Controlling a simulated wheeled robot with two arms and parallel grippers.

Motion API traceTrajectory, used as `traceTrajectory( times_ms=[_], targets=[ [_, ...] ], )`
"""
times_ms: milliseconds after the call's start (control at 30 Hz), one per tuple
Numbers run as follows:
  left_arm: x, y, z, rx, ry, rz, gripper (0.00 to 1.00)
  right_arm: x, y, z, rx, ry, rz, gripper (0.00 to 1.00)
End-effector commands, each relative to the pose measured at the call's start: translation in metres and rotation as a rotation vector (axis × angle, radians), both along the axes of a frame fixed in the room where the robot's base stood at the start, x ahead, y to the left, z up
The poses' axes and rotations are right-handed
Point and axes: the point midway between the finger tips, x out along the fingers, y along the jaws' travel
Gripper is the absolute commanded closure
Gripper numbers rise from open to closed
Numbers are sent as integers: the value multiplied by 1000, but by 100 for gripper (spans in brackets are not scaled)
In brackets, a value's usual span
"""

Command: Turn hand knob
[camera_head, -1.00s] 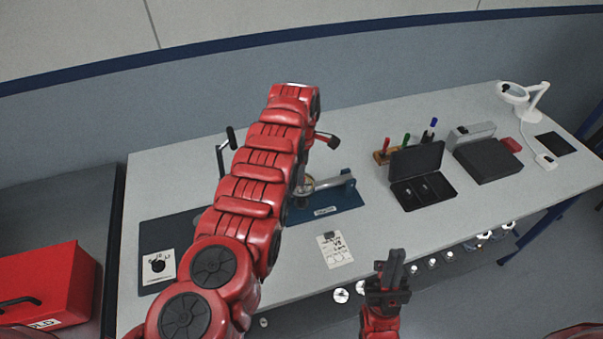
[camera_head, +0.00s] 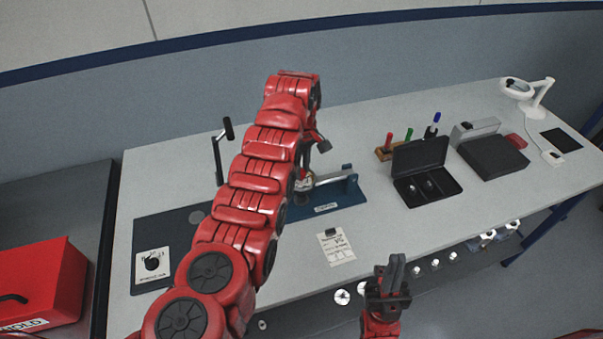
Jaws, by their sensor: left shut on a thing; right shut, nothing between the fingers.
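My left arm reaches up across the middle, and its hand bends down behind it. Only a small dark and red part of my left gripper (camera_head: 319,143) shows; its fingertips are hidden. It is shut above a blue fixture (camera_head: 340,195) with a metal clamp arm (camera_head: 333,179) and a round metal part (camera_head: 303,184). The hand knob itself is hidden behind my arm, so I cannot see the grip on it. My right gripper (camera_head: 391,272) is shut and empty, pointing up in front of the table's front edge, apart from everything.
A black-handled lever (camera_head: 221,150) stands left of my arm. A dark mat (camera_head: 170,225), a white card (camera_head: 336,247), an open black case (camera_head: 430,185), markers (camera_head: 409,136) and a magnifier lamp (camera_head: 530,97) are on the table (camera_head: 390,230). A red toolbox (camera_head: 45,285) is at left.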

Motion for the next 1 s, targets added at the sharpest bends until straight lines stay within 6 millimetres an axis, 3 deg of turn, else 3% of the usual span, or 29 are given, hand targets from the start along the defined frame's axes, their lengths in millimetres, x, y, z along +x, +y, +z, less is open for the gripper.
traceTrajectory(
  times_ms=[100, 500, 1000],
  targets=[
    [1, 1, -7, 1, -2, -108, 100, 0, 0, -21, 0, 0, 0, 100],
    [0, 1, -5, 2, 0, -488, 100, 0, 0, -61, 0, 0, 0, 100],
    [-1, 1, -1, 1, 3, -964, 100, 0, 0, -75, 0, 0, 0, 100]
  ],
)
